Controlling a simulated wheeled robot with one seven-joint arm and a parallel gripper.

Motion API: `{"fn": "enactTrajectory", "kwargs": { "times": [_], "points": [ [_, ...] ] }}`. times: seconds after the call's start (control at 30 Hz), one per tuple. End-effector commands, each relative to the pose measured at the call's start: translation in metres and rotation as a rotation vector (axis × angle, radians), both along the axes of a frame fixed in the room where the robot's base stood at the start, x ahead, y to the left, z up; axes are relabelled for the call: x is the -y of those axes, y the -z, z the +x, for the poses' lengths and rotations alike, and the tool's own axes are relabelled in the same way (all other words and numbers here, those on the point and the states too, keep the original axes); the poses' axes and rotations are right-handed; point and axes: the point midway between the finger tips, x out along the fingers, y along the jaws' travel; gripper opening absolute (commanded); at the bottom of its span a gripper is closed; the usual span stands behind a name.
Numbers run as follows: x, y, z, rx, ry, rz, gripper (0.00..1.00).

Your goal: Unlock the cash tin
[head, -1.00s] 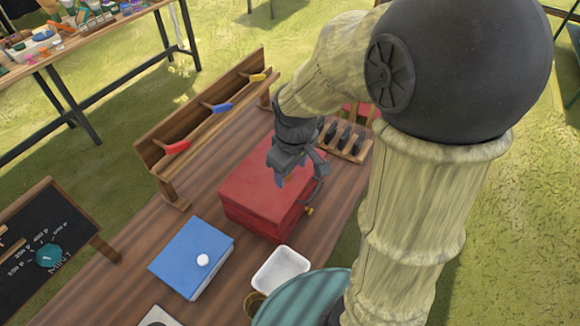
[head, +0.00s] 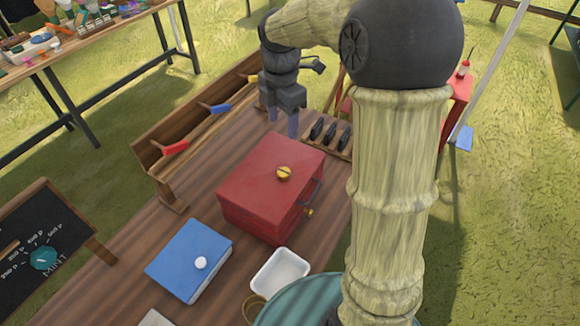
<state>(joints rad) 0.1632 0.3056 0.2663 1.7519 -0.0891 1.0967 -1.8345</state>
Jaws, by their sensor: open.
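A red box-shaped tin (head: 262,190), which I take to be the cash tin, stands closed on the wooden table. It has a round brass-yellow piece (head: 284,173) on its lid, a dark handle on its right side and a small brass piece (head: 309,211) low on that side. My gripper (head: 283,122) is behind the tin, apart from it, with its fingers pointing down. It is open and nothing shows between the fingers. A wooden rack (head: 160,180) to the left holds small items with red (head: 175,148) and blue (head: 219,108) ends; a yellow one is partly hidden by my gripper.
A chalkboard (head: 45,240) is at the left. The table between rack and tin is clear.

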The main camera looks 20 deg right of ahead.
Motion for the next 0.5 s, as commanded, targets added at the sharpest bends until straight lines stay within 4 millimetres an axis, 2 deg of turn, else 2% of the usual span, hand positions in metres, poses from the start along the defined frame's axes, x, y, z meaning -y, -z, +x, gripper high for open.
{"fn": "enactTrajectory", "kwargs": {
  "times": [0.27,0.5],
  "points": [
    [0.0,0.009,0.0,-0.002,0.002,0.0,0.58],
    [0.0,0.045,-0.001,-0.004,0.002,0.0,0.58]
  ]
}}
